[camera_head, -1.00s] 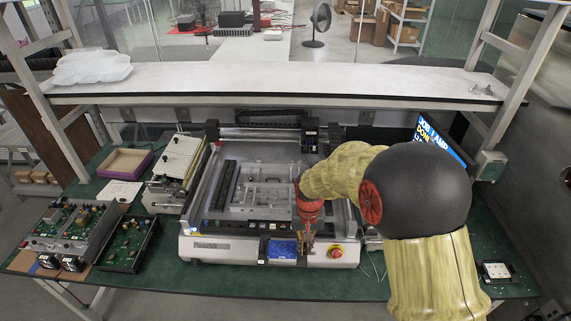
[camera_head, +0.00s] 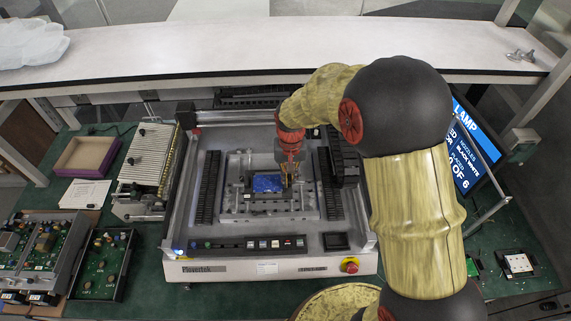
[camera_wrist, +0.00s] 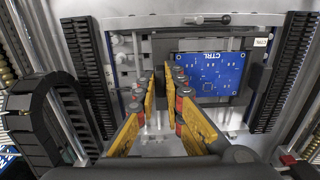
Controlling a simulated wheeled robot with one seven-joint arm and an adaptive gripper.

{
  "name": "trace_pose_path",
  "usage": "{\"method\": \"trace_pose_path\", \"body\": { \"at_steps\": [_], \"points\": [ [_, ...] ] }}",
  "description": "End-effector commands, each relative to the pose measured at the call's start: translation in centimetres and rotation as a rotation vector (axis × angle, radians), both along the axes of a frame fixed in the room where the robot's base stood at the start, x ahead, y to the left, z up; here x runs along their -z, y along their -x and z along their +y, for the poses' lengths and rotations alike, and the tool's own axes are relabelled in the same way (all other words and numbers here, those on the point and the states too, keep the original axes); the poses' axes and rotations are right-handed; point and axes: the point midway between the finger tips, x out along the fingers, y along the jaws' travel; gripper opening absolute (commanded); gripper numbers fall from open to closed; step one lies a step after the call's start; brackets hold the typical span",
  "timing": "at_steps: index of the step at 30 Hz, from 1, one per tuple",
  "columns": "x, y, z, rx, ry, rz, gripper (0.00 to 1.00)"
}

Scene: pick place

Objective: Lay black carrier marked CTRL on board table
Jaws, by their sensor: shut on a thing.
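The black carrier with a blue circuit board printed CTRL (camera_wrist: 209,73) shows in the wrist view. A small white CTRL label sits at its upper right corner. In the head view the blue board (camera_head: 267,183) is over the middle of the machine's grey board table (camera_head: 270,215), between the black side rails. My gripper (camera_head: 288,176) is shut on the carrier at its right side in the head view. In the wrist view my gripper (camera_wrist: 162,88) has its yellow fingers at the carrier's left edge. I cannot tell whether the carrier touches the table.
Black slotted rails (camera_head: 208,187) flank the table. A black cable chain (camera_head: 344,158) is on its right. The front panel has buttons, an empty dark tray (camera_head: 335,241) and a red emergency knob (camera_head: 350,266). A shelf (camera_head: 270,45) crosses behind; a screen (camera_head: 466,153) stands right.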

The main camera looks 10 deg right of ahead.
Motion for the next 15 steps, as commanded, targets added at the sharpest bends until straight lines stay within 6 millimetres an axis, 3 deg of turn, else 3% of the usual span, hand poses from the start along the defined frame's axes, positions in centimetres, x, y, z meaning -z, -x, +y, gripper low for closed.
{"method": "trace_pose_path", "body": {
  "at_steps": [15],
  "points": [
    [3.0, 0.0, 0.0, 0.000, 0.000, 0.000, 0.00]
  ]
}}
